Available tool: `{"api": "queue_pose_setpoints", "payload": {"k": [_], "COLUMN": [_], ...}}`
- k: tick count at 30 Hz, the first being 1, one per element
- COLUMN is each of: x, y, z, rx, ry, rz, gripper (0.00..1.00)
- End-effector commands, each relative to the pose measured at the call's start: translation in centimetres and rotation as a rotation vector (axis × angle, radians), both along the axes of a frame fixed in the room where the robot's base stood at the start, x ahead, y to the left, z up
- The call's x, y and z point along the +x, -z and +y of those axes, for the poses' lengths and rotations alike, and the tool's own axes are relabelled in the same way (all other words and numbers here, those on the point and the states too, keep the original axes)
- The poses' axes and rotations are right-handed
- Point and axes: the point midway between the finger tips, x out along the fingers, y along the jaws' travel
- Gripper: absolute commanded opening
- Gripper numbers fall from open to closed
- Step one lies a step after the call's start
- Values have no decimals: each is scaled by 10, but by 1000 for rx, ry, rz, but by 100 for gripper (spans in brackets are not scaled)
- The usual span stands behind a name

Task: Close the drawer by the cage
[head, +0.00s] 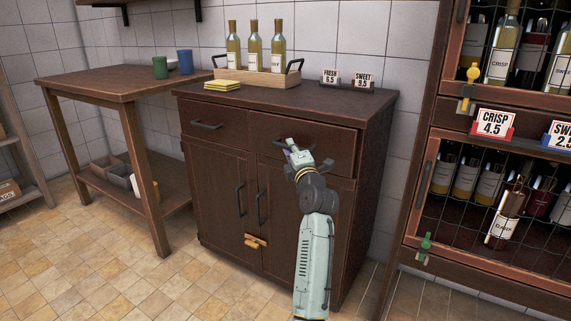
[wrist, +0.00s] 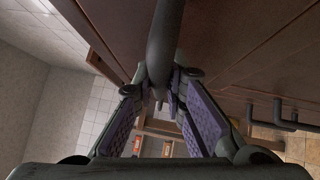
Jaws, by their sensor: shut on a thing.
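The dark wood cabinet (head: 225,185) has two drawers side by side above two doors. The right drawer (head: 335,148) is the one nearer the wire-fronted wine cage (head: 490,190). My gripper (head: 290,147) is at this drawer's handle, and my arm hides part of the drawer front. In the wrist view, the dark bar handle (wrist: 165,45) runs between the fingers of my gripper (wrist: 165,105), which is shut on it. The drawer front seems to stand slightly forward; I cannot tell how far. The left drawer (head: 215,118) looks flush.
On the cabinet top stand a wooden tray (head: 235,75) with three bottles, yellow cloths (head: 222,85) and price signs (head: 346,80). A side table (head: 90,80) is at left. The cabinet's door handles (head: 239,200) stick out below. The tiled floor (head: 130,270) in front is clear.

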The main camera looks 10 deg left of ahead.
Motion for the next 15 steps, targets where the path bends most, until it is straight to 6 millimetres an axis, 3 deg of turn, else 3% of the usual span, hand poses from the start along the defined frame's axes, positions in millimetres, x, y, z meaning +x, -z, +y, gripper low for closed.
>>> {"api": "queue_pose_setpoints", "payload": {"k": [6, 7, 15], "x": [3, 3, 2], "y": [-1, 0, 0], "z": [-2, -2, -1], "rx": [5, 5, 2], "ry": [2, 2, 1], "rz": [1, 1, 1], "gripper": [0, 13, 31]}}
